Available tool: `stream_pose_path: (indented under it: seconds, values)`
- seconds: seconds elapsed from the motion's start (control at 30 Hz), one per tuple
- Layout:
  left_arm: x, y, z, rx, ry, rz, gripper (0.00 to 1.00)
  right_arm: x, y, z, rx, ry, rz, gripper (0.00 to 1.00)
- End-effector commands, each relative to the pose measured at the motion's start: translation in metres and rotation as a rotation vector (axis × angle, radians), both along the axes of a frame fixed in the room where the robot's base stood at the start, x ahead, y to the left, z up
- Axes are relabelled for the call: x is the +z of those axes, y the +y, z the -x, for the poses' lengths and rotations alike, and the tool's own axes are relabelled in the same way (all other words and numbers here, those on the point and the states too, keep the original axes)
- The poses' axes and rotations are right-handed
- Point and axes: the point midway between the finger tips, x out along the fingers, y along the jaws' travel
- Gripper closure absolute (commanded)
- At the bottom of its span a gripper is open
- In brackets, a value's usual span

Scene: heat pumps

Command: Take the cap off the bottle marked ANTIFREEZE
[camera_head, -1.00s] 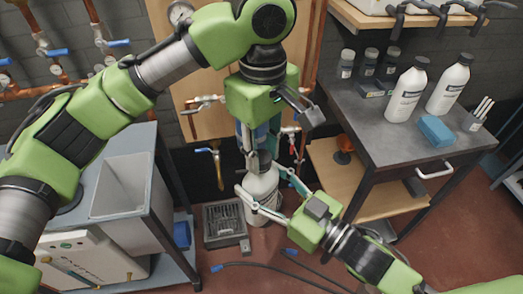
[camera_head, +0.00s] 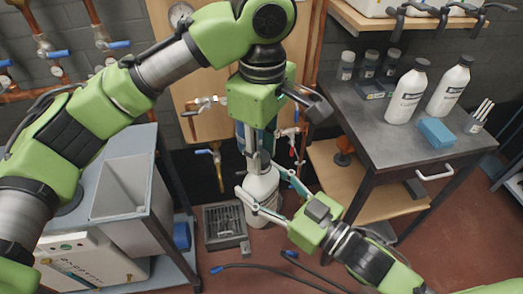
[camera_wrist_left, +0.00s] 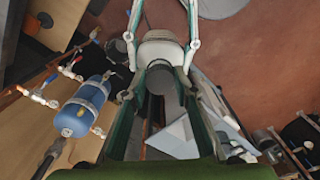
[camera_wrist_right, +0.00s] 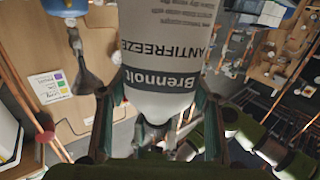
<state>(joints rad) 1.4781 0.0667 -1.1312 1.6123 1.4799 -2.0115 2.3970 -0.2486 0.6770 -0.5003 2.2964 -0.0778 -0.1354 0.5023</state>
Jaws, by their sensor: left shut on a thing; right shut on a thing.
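A white bottle (camera_head: 262,187) stands upright between the fingers of my right gripper (camera_head: 262,205). In the right wrist view its label reads ANTIFREEZE under the name Brennolt, upside down in the picture (camera_wrist_right: 165,55). My right gripper is shut around the upper body of the bottle. My left gripper (camera_head: 257,165) points straight down over the bottle. In the left wrist view its fingers are shut on the grey cap (camera_wrist_left: 163,82), in line with the bottle's white shoulder (camera_wrist_left: 160,50). I cannot tell whether the cap is loose on the neck.
Two white bottles with dark caps (camera_head: 405,95) (camera_head: 449,88) stand on the dark bench (camera_head: 380,130) at right, by a blue block (camera_head: 436,131) and small jars (camera_head: 368,64). A sink (camera_head: 125,185) is at left. A floor grate (camera_head: 224,226) lies beside the held bottle.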

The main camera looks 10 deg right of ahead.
Motion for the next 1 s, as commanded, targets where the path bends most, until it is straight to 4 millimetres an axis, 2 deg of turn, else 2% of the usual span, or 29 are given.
stream_pose_path:
  seconds: [0.5, 0.87, 1.0]
  values:
    - [0.019, 0.0, 0.001, -0.002, 0.0, -0.001, 0.99, 0.0, -0.001, -0.001, -0.002, 0.001, -0.001, 1.0]
    - [0.02, 0.0, 0.0, -0.002, 0.001, -0.001, 0.99, 0.001, 0.0, -0.001, -0.001, -0.002, -0.001, 1.0]
    - [0.033, 0.0, 0.0, -0.001, -0.002, 0.0, 0.99, 0.001, 0.0, 0.0, -0.001, -0.002, -0.001, 1.0]
